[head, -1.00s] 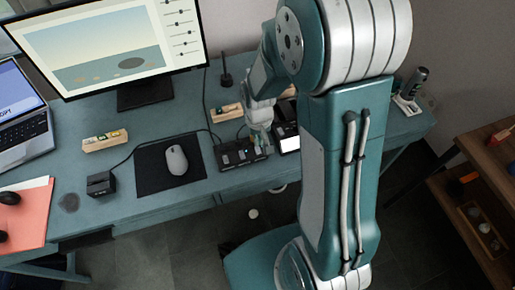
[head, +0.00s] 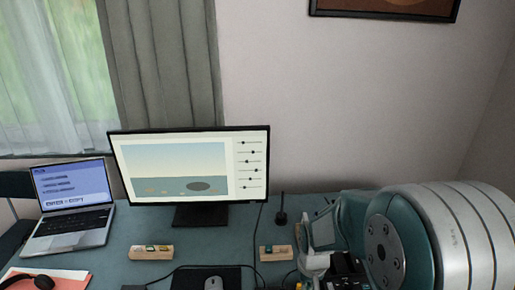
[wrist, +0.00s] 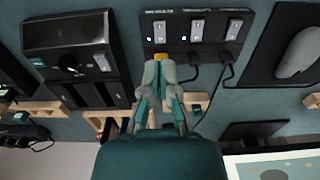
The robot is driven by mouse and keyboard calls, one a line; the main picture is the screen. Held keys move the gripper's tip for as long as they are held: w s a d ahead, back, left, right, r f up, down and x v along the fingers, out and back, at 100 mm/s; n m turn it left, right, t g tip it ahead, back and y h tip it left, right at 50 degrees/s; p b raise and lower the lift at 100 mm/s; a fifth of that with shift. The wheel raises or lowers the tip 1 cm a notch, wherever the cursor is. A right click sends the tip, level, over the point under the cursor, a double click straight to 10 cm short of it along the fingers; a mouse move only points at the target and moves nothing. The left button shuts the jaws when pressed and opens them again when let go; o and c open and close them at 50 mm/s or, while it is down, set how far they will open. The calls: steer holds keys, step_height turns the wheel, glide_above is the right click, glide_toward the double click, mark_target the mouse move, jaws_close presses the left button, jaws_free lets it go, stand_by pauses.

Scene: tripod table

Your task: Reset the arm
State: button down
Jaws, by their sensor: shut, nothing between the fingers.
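My gripper (wrist: 160,62) is shut with nothing between its fingertips, in the middle of the wrist view. Its tips show in front of the lower edge of a black switch panel (wrist: 213,46) with several grey rocker switches; I cannot tell if they touch. In the head view my arm comes in from the right and folds down to the desk (head: 110,262). There the wrist shows, but the fingers are cut off or too small to tell.
A monitor (head: 240,135), a laptop (head: 68,220) and wooden blocks (head: 151,253) stand on the desk. A mouse (wrist: 297,58) lies right of the panel in the wrist view. A black device (wrist: 68,35) sits at its left. Cables (wrist: 198,75) run from the panel.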

steer(key=s+r+t, duration=0.2)
steer(key=s+r, duration=0.5)
steer(key=r, duration=0.3)
steer(key=s+r+t, duration=0.3)
steer(key=s+r, duration=0.4)
steer(key=r, duration=0.4)
steer(key=shift+a+r, duration=0.1)
